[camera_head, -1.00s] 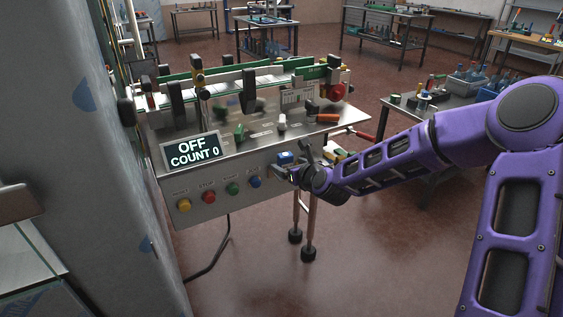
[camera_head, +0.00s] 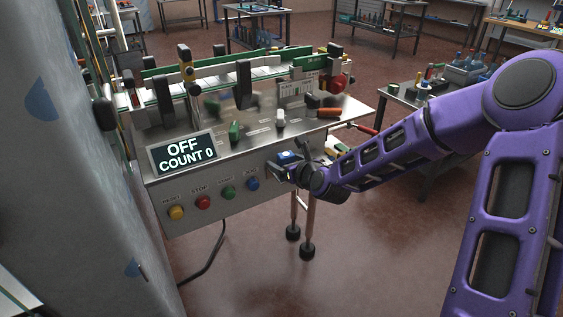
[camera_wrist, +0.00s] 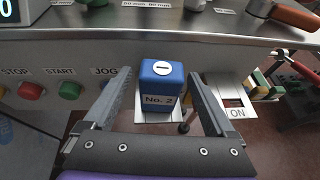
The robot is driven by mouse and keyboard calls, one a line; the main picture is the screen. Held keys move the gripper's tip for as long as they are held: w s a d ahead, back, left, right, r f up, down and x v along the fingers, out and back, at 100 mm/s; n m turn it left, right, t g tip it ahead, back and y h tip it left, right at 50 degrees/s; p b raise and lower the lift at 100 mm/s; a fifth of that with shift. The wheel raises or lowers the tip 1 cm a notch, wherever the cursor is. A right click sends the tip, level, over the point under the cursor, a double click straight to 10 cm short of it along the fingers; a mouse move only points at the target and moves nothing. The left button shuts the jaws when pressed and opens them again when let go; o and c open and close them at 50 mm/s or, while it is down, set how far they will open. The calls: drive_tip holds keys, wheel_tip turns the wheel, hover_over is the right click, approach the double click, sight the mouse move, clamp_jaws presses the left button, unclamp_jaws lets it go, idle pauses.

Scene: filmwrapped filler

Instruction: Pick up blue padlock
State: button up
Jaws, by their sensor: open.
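The blue padlock (camera_wrist: 161,83) is a blue block with a white round face on top and a label reading "No. 2". It sits at the front panel of the machine, against a light plate. In the head view the padlock (camera_head: 287,156) is a small blue shape just beyond the fingers. My gripper (camera_wrist: 160,100) is open, with one finger on each side of the padlock and visible room between. My gripper also shows in the head view (camera_head: 290,170) at the machine's front edge. Whether either finger touches the padlock is unclear.
The machine's steel top (camera_head: 252,145) carries a display (camera_head: 184,153) reading OFF, COUNT 0. Yellow, red, green and blue buttons line its front, left of my gripper. A tool table (camera_head: 440,100) stands behind my arm.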

idle(0.3)
clamp_jaws()
idle(0.3)
